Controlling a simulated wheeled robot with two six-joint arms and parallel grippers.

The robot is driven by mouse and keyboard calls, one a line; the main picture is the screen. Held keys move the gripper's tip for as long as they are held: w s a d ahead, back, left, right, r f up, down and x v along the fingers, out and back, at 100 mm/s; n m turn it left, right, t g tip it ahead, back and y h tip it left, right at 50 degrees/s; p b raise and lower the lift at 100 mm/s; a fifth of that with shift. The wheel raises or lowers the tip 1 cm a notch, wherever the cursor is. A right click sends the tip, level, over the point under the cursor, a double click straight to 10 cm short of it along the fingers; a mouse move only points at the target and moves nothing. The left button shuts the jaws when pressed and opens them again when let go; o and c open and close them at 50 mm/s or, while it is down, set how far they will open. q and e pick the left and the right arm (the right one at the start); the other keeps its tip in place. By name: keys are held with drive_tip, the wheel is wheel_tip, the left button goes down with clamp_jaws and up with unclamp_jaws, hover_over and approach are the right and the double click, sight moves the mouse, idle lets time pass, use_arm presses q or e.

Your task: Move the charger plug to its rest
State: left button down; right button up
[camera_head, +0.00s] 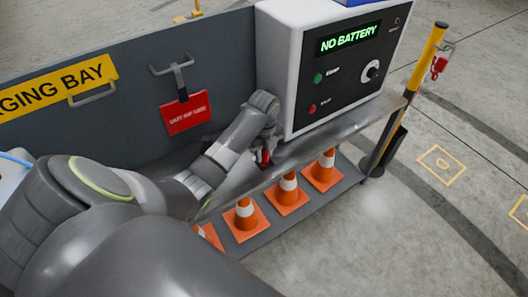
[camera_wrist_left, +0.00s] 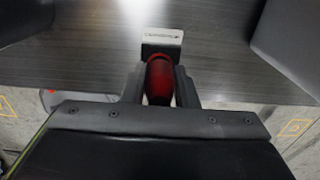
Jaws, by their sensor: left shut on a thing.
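My left gripper (camera_head: 265,152) is low over the grey shelf, close to the left side of the charger cabinet. In the left wrist view the left gripper (camera_wrist_left: 160,88) is shut on a red rounded handle (camera_wrist_left: 159,80), which looks like the charger plug. A bit of this red handle (camera_head: 265,157) shows under the gripper in the head view. A small pale plate with unreadable lettering (camera_wrist_left: 162,37) stands just beyond the handle in the wrist view. I cannot tell whether the plate is the rest or whether the handle touches it. My right gripper is not in view.
The white charger cabinet (camera_head: 290,50) reads "NO BATTERY". A dark back panel (camera_head: 130,110) bears a red tag (camera_head: 185,113) hung on a handle. Several orange cones (camera_head: 289,195) stand on the lower shelf. A yellow post (camera_head: 425,60) stands at the right; open floor lies beyond.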

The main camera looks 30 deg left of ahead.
use_arm(q)
drive_tip(key=shift+r, duration=0.1)
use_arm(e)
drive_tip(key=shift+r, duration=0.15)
use_arm(q)
drive_tip(key=shift+p, duration=0.5)
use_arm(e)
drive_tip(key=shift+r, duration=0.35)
use_arm(q)
drive_tip(key=shift+f, duration=0.65)
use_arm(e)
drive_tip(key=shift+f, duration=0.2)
use_arm(q)
drive_tip(key=c, duration=1.1)
unclamp_jaws()
drive_tip(key=shift+o, duration=0.2)
wheel_tip(320, 180, up, 9)
drive_tip(key=shift+w+f+p, duration=0.1)
drive_tip(key=shift+f+p, duration=0.1)
drive_tip(key=shift+p, duration=0.15)
wheel_tip(320, 180, up, 7)
drive_tip(key=p, duration=0.6)
drive_tip(key=shift+r+p, duration=0.9)
drive_tip(key=shift+p, duration=0.15)
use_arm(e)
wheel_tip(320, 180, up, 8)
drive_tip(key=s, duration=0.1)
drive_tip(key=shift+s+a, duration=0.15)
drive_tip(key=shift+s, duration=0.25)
